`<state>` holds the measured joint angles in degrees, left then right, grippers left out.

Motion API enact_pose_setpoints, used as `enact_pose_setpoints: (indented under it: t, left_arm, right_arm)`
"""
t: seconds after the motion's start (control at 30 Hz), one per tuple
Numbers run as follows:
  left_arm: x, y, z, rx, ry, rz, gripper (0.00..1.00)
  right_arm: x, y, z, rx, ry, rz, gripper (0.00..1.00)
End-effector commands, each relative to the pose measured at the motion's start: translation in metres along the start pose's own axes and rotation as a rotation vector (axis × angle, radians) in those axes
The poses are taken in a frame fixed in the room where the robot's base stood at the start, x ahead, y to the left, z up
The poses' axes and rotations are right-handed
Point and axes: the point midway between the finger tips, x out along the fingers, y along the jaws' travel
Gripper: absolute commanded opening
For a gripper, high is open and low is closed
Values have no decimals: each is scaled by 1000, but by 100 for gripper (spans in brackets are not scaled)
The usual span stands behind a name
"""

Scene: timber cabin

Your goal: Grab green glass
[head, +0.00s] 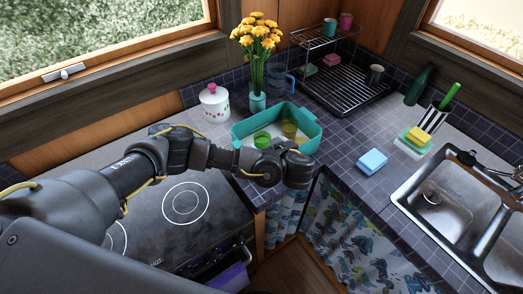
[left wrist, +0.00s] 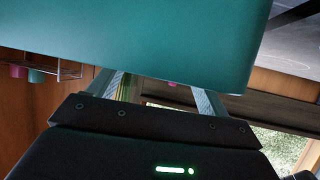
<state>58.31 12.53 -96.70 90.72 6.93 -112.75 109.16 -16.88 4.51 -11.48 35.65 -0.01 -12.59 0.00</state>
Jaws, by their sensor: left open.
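The green glass (head: 262,139) stands inside a teal tray (head: 243,129), near the tray's front left. A yellow-olive glass (head: 289,129) stands to its right in the same tray. My left gripper (head: 294,160) is at the tray's front right edge, to the right of and nearer than the green glass. In the left wrist view the gripper (left wrist: 160,88) has its two fingers spread, with no object seen between them. The teal tray wall (left wrist: 150,40) fills the upper part there and hides the fingertips and the glasses. My right gripper is not in view.
A vase of yellow flowers (head: 257,100), a blue mug (head: 281,83) and a white lidded jar (head: 214,103) stand behind the tray. A dish rack (head: 345,85) is at the back right. A blue sponge (head: 371,162) lies right of my gripper. The sink (head: 440,200) is far right.

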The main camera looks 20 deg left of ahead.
Motion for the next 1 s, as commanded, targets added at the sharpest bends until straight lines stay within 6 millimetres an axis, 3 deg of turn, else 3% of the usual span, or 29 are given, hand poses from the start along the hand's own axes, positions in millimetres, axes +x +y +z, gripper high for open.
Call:
enact_pose_setpoints:
  t: [0.27, 0.43, 0.7, 1.0]
  left_arm:
    - [28, -1, -11, 1, 1, -5, 78]
    - [48, 0, -7, 0, 0, -2, 78]
    - [51, 0, -5, 0, -2, 1, 78]
    - [51, 0, -5, 0, -2, 0, 39]
  right_arm:
    - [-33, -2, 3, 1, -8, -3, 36]
    - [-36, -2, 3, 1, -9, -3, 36]
    - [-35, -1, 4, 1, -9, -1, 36]
    - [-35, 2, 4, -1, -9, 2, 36]
